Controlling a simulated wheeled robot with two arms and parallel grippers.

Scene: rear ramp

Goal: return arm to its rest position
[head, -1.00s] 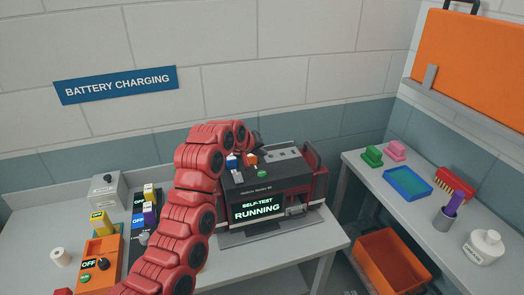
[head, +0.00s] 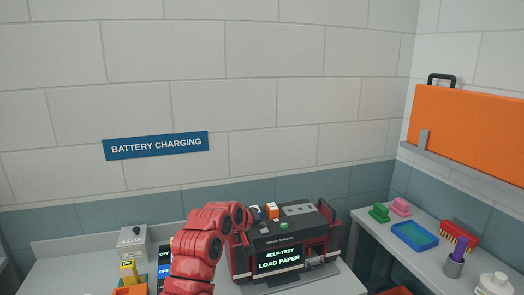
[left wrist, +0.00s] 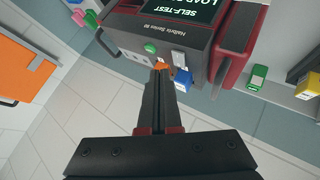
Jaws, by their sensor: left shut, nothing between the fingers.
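My left arm (head: 205,245) is red and reaches up from the bottom of the head view to the left side of a black and red device. My left gripper (head: 254,213) is small and partly hidden there, near the device's top. In the left wrist view its two dark fingers (left wrist: 161,78) are together with nothing between them. Their tips appear close to an orange part (left wrist: 160,64) and a blue switch (left wrist: 182,80); I cannot tell whether they touch. The device (head: 290,238) has a screen (head: 279,261) reading "SELF-TEST LOAD PAPER". My right gripper is not in view.
A grey box with a button (head: 134,240) and a yellow-topped part (head: 128,268) stand at the left of the bench.

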